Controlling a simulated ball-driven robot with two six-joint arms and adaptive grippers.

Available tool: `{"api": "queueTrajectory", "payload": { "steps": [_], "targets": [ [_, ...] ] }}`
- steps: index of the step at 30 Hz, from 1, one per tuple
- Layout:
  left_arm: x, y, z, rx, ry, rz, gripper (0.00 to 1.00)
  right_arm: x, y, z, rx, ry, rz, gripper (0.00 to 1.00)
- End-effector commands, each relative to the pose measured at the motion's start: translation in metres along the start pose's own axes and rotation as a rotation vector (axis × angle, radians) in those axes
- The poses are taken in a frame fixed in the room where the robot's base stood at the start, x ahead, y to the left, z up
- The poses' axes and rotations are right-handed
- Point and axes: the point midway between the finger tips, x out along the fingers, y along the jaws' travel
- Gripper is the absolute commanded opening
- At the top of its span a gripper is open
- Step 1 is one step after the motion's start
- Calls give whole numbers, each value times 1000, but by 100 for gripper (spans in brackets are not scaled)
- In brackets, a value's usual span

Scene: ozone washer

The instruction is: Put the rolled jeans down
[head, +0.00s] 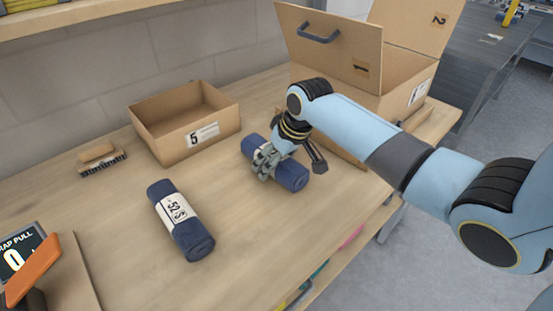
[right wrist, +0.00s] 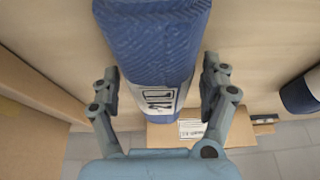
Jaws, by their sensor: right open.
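One rolled pair of jeans (head: 290,175), dark blue with a pale paper band, lies on the wooden table (head: 235,255) in front of the large box. My right gripper (head: 267,163) is over its middle. In the right wrist view the fingers (right wrist: 160,90) stand apart on either side of the roll (right wrist: 150,40), with gaps to it. A second rolled pair of jeans (head: 181,220), with a band reading 52, lies on the table to the left. Its end also shows at the right edge of the right wrist view (right wrist: 300,95). My left gripper is out of view.
An open cardboard box marked 5 (head: 160,150) stands behind the rolls. A large box with raised flaps (head: 335,50) is at the back right. A brush (head: 101,158) lies at left, near a display (head: 20,255) and an orange-topped device (head: 33,270). The front middle is clear.

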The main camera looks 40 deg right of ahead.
Motion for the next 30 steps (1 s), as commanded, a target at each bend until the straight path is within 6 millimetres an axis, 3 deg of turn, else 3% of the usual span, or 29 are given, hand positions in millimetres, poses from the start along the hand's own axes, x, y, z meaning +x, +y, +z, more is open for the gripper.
{"api": "queueTrajectory", "payload": {
  "steps": [7,21,30],
  "targets": [
    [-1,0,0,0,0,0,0,-9,0,-1,-1,2,1,79],
    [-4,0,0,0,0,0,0,-104,1,-1,-2,2,2,79],
    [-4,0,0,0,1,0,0,-123,0,-1,0,0,0,79]
  ]
}}
